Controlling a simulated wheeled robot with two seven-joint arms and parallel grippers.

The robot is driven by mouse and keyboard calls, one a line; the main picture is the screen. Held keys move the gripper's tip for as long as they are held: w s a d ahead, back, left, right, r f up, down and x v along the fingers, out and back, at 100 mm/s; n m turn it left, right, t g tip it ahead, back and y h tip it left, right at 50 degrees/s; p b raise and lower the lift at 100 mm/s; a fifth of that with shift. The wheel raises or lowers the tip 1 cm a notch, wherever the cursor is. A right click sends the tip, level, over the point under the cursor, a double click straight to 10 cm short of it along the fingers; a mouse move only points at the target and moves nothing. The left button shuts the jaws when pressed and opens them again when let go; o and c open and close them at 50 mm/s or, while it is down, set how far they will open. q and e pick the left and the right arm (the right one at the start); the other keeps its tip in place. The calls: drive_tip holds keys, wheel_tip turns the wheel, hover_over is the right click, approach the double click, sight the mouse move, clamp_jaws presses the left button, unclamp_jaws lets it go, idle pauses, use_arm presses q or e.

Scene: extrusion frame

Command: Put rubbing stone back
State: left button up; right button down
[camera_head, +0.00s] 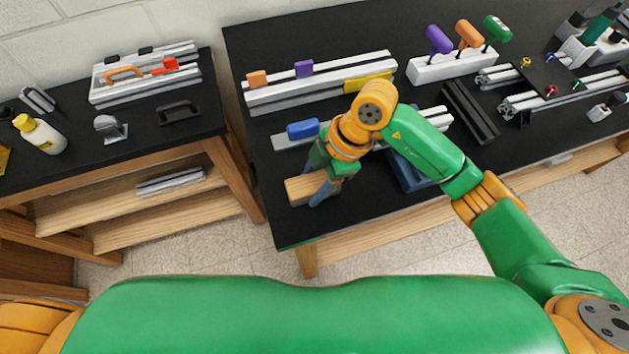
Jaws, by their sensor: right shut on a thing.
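A tan block (299,189), which I take to be the rubbing stone, is at the front left corner of the dark workbench (290,226). My right gripper (325,190) points down at its right end and is shut on it. The gripper hides part of the block. I cannot tell whether the block rests on the bench or is held just above it. A blue tray (408,174) lies to the right, partly hidden behind my right arm. My left gripper is not in view.
A blue-handled piece (303,129) lies behind the gripper. Aluminium rails (322,84) with coloured clamps lie further back. A white stand (450,65) holds colour-handled tools. Dark profiles (470,112) lie to the right. A side table (75,170) stands left, across a gap.

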drive_tip(key=shift+s+d+f, duration=0.2)
drive_tip(key=shift+s+f, duration=0.05)
drive_tip(key=shift+f, duration=0.35)
drive_tip(key=shift+c, duration=1.1)
unclamp_jaws()
drive_tip(key=shift+f, duration=0.1)
drive_tip(key=shift+r, duration=0.35)
drive_tip(key=shift+w+d+r, duration=0.1)
drive_tip(key=shift+w+r, duration=0.2)
drive_tip(key=shift+r, duration=0.25)
drive_tip(key=shift+w+d+r, duration=0.1)
drive_tip(key=shift+w+r, duration=0.15)
drive_tip(key=shift+r, duration=0.3)
drive_tip(key=v, duration=0.5)
drive_tip(key=b+v, duration=0.1)
drive_tip(key=v, duration=0.4)
drive_tip(key=shift+s+a+r, duration=0.1)
drive_tip(key=shift+s+a, duration=0.05)
drive_tip(key=shift+s, duration=0.1)
drive_tip(key=shift+w+r, duration=0.1)
drive_tip(key=shift+r, duration=0.15)
